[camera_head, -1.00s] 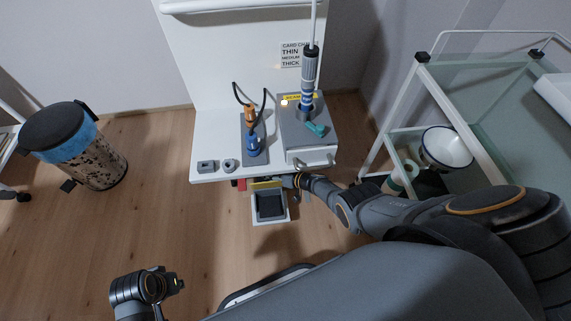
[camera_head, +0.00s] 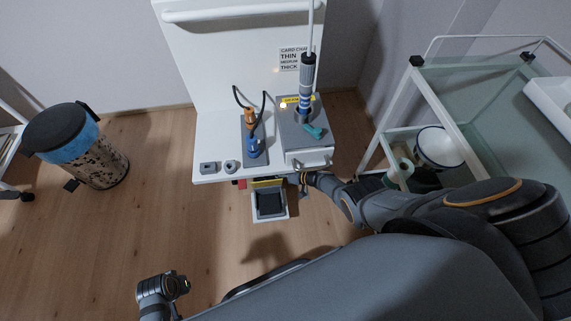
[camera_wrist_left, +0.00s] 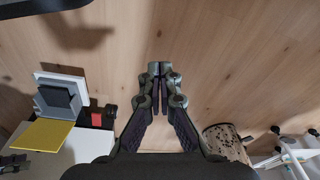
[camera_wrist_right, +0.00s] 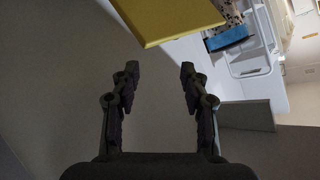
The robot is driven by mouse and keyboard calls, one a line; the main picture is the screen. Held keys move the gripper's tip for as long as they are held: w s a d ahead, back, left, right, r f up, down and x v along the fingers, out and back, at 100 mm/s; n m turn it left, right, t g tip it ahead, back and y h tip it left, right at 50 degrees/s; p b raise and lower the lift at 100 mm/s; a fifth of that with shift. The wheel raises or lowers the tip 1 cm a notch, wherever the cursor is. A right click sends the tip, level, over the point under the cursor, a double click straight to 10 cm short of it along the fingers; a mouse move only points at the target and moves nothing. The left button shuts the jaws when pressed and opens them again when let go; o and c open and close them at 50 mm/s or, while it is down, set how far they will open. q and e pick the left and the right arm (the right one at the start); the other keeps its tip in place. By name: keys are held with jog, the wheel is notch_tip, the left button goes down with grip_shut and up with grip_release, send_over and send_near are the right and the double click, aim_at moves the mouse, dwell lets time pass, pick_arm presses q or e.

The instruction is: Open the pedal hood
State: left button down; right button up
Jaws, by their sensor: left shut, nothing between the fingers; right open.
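The yellow hood (camera_head: 267,183) shows as a narrow strip behind the dark pedal (camera_head: 270,204), under the front edge of the white bench. In the left wrist view the yellow hood (camera_wrist_left: 41,135) is a flat panel standing off the grey pedal box (camera_wrist_left: 58,101), whose dark pedal is uncovered. My right gripper (camera_head: 302,181) is just right of the hood, low under the bench. In the right wrist view my right gripper (camera_wrist_right: 160,72) is open and empty, with the yellow hood (camera_wrist_right: 180,18) above its fingertips. My left gripper (camera_wrist_left: 160,70) is shut and empty over bare floor.
The white bench (camera_head: 207,178) carries a grey box, a tool in a stand, a blue-and-orange device and small grey parts. A glass-shelved trolley (camera_head: 485,100) stands at the right. A bin (camera_head: 90,155) stands at the left.

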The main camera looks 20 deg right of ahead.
pick_arm(q)
jog(key=s+a+f+p, duration=0.3)
jog(key=s+f, duration=0.2)
jog(key=f, duration=0.4)
jog(key=shift+s+f+y+p, duration=0.3)
jog(key=shift+p, duration=0.1)
pick_arm(e)
jog(key=shift+s+d+r, duration=0.5)
jog(key=shift+d+r, duration=0.3)
jog(key=shift+r, duration=0.1)
jog(key=shift+s+d+r, duration=0.45)
jog(key=shift+d+r, duration=0.35)
jog(key=shift+r, duration=0.05)
jog(key=shift+s+d, duration=0.1)
jog(key=v, duration=1.1)
jog(key=shift+s+r, duration=0.2)
jog(key=shift+s, duration=0.1)
jog(key=shift+d, duration=0.15)
